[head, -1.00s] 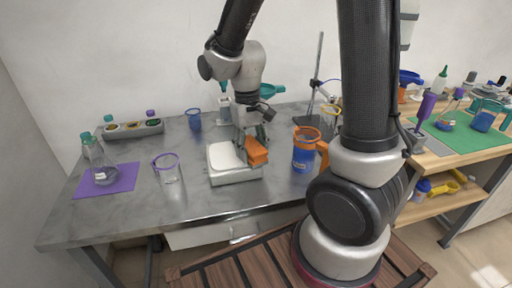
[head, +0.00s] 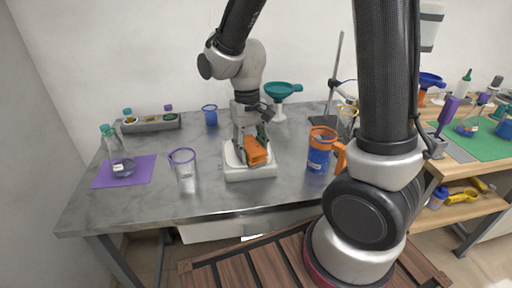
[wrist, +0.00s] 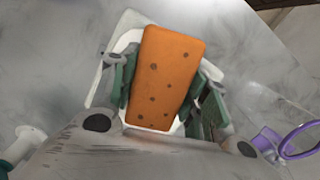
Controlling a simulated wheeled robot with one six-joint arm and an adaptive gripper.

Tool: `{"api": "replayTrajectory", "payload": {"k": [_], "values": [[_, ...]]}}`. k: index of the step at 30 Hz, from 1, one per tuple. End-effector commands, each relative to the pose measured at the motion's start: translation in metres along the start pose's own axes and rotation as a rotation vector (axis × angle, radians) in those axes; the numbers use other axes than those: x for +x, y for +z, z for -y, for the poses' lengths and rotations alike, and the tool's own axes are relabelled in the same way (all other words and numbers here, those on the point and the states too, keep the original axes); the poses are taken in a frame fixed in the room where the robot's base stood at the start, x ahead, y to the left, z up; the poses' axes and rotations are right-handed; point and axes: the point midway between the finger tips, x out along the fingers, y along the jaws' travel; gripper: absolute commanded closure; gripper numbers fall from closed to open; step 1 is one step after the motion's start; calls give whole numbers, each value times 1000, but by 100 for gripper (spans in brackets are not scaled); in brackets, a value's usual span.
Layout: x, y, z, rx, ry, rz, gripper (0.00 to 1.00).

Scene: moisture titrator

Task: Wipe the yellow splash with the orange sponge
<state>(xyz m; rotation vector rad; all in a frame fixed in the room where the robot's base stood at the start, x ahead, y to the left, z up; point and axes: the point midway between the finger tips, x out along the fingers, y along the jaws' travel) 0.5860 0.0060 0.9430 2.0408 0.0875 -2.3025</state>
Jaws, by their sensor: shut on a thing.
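The orange sponge (head: 256,151) is held between the fingers of my gripper (head: 252,142). The wrist view shows the sponge (wrist: 163,80) filling the space between the two green-padded fingers of my gripper (wrist: 165,95). The sponge is above a white flat-topped device (head: 250,173), which looks like a scale; I cannot tell whether they touch. The device's white edge also shows behind the sponge in the wrist view (wrist: 107,70). I see no yellow splash; it may be hidden under the sponge and gripper.
A purple-rimmed beaker (head: 185,172) stands left of the device, and an orange-rimmed blue jug (head: 319,150) stands right. A flask (head: 119,158) sits on a purple mat (head: 140,177) at far left. The grey tabletop (head: 215,197) is clear in front.

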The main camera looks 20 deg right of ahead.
Motion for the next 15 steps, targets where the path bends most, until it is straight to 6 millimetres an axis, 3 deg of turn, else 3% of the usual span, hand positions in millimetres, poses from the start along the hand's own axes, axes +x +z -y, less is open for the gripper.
{"api": "replayTrajectory", "payload": {"k": [9, 15], "values": [[-1, -7, 26, -1, 0, 1, 73], [-1, -8, 28, 1, 0, 1, 73]]}}
